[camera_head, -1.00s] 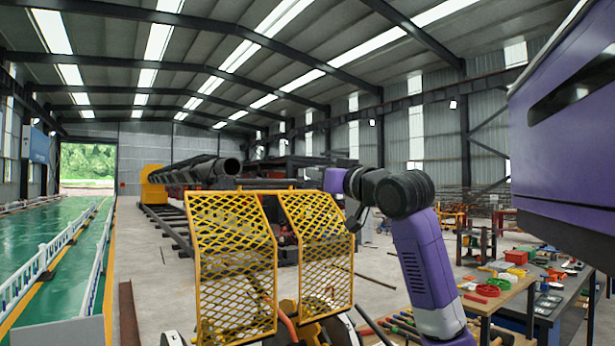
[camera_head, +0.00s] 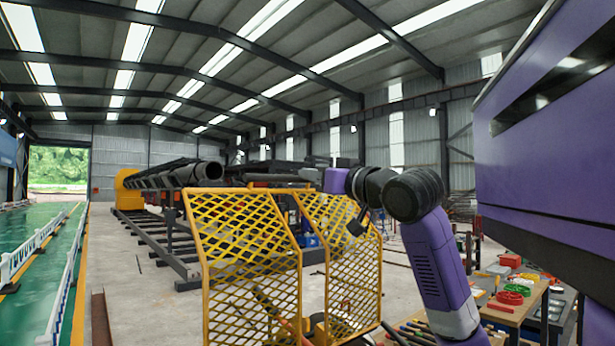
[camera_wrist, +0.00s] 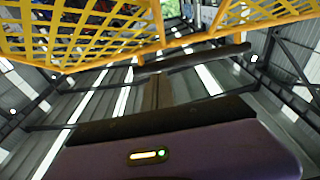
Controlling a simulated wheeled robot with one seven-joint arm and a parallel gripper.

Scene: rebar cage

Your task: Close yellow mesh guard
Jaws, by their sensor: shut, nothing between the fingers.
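The yellow mesh guard has two panels in the head view, a left panel (camera_head: 240,250) and a right panel (camera_head: 350,285), each a yellow frame with diamond mesh. They stand side by side at an angle to each other, with a gap between their upper parts. My gripper (camera_head: 357,223) is small and dark at the upper right of the right panel, very near its slanted edge; I cannot tell whether it touches. It is shut and empty.
A workbench (camera_head: 515,312) with red and green items stands at the right. A long pipe rack (camera_head: 165,235) stands behind the guard. White railings (camera_head: 65,290) edge a green floor at the left. Bare concrete floor (camera_head: 145,310) lies left of the guard.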

